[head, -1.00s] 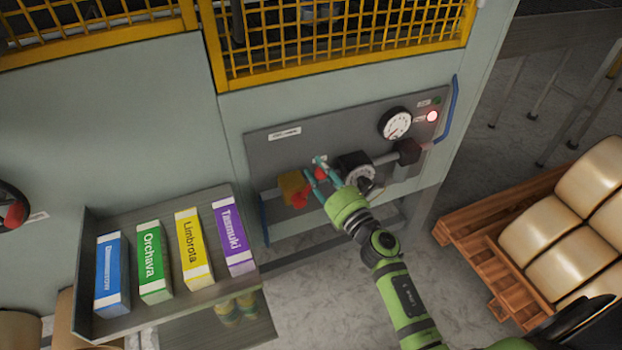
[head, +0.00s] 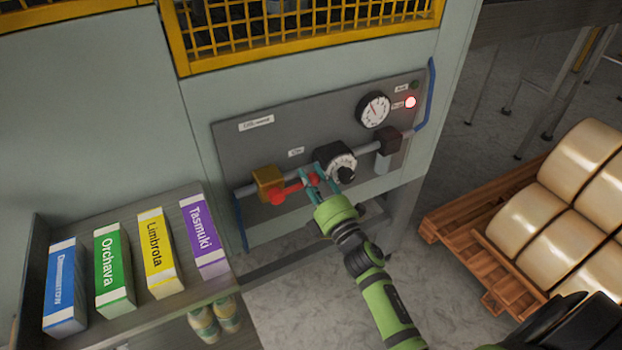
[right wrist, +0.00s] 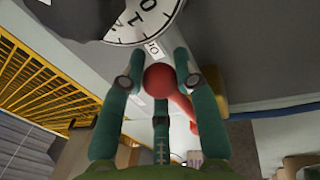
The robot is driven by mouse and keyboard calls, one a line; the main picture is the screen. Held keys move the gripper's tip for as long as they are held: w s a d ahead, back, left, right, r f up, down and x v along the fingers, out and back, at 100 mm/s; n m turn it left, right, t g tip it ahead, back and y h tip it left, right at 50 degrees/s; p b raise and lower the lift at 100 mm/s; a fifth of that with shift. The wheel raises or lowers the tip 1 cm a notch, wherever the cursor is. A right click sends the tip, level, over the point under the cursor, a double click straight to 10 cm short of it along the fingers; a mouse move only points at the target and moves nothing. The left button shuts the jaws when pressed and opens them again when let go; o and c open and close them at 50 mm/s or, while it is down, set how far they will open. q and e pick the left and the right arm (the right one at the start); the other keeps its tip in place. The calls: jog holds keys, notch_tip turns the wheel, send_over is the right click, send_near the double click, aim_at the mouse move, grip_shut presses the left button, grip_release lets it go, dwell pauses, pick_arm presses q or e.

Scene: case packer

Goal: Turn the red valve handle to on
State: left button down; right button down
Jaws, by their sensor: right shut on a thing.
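The red valve handle (head: 293,188) sits on the front of a yellow valve body (head: 266,178) on the grey panel. It extends right from its hub, tilted slightly up and nearly in line with the pipe. My right gripper (head: 313,178) is shut on the handle's outer end. Part of the knob is hidden by the fingers in the head view. My left gripper is not in view.
A shelf (head: 40,225) with several boxes stands left, a pallet (head: 462,238) right.

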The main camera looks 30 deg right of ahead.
jog(key=shift+d+f+m+h, duration=0.15)
jog(key=shift+f+m+h, duration=0.15)
jog(key=shift+f+m, duration=0.35)
jog(key=shift+f, duration=0.2)
jog(key=c, duration=0.9)
grip_release()
jog(key=shift+c, duration=0.2)
jog(key=shift+r, duration=0.1)
jog(key=v, duration=0.8)
jog(key=shift+r, duration=0.2)
jog(key=shift+a, duration=0.25)
